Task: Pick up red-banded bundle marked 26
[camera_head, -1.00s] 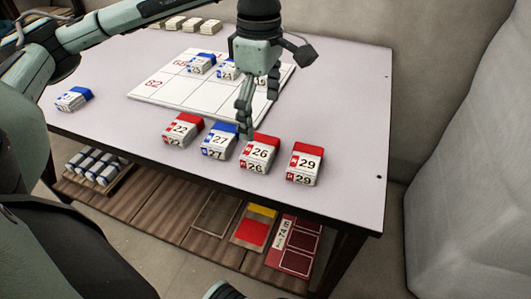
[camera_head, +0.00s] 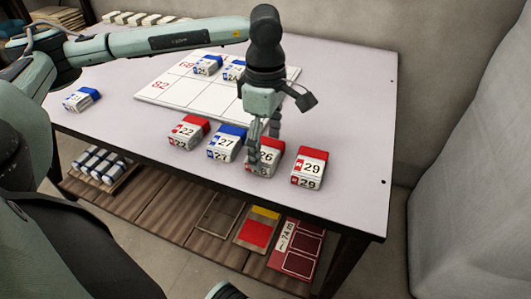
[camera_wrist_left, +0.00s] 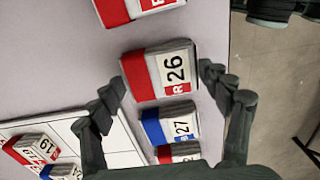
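The red-banded bundle marked 26 (camera_head: 272,155) lies on the table in the front row, partly covered by my fingers in the head view. In the left wrist view it (camera_wrist_left: 158,72) shows its red band at left and its white label at right. My left gripper (camera_head: 263,166) points down at this bundle. In the left wrist view its fingers (camera_wrist_left: 163,77) are spread, one on each side of the bundle, with a gap showing at the label end. Whether either finger touches it is unclear.
Bundle 29 (camera_head: 310,168) stands to the right, and blue-banded bundle 27 (camera_head: 226,144) and red-banded bundle 22 (camera_head: 188,133) to the left. A white grid board (camera_head: 165,95) holding bundles lies behind. A blue-banded bundle (camera_head: 81,99) sits at far left. The table's right side is clear.

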